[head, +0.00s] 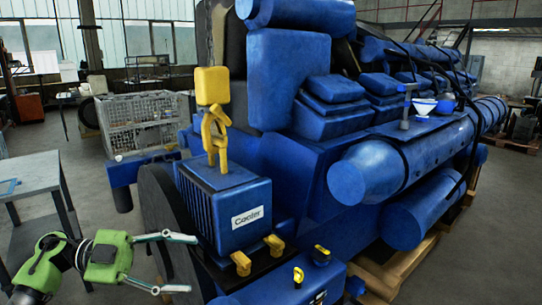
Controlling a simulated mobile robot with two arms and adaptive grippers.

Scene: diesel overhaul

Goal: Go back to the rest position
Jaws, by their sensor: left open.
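My left gripper (168,263) is at the lower left of the head view. Its two fingers are spread wide and nothing is between them. It is in front of the blue engine's lower left part, close to the dark round wheel (160,215); I cannot tell whether they touch. The large blue diesel engine (300,170) fills the middle and right. My right gripper is not in view.
A grey table (32,172) stands at the left, near my left arm. A wire mesh crate (140,122) is behind it. Wooden pallets (400,270) lie under the engine. Open floor shows between table and engine.

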